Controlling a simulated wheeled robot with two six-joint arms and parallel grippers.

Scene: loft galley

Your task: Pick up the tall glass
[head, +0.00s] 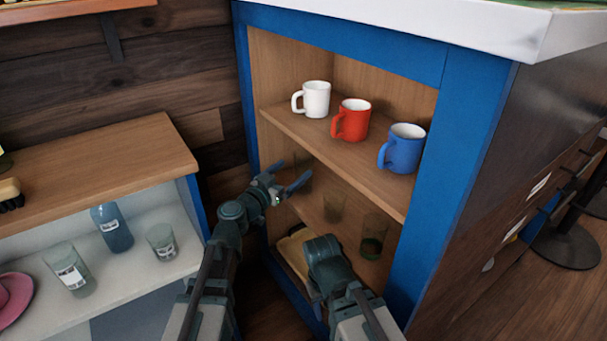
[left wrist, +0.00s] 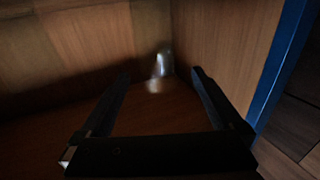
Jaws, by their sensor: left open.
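In the head view, several clear glasses stand on the lower shelf of the blue cabinet. A faint one (head: 303,173) is at the back left, another (head: 334,207) is in the middle, and a greenish one (head: 374,236) is at the front right. I cannot tell for sure which is the tall glass. My left gripper (head: 291,184) is open and reaches into the shelf space by the back-left glass. In the left wrist view, a shiny clear glass (left wrist: 160,67) stands in the dark corner, ahead of and between the open fingers (left wrist: 161,78), not touching them. My right gripper is hidden; only its arm shows.
The upper shelf (head: 285,119) holds a white mug (head: 316,99), a red mug (head: 352,120) and a blue mug (head: 404,148), above my left gripper. The blue cabinet frame (head: 452,170) bounds the opening. A left-hand shelf (head: 140,282) holds labelled glasses and a blue bottle (head: 112,229).

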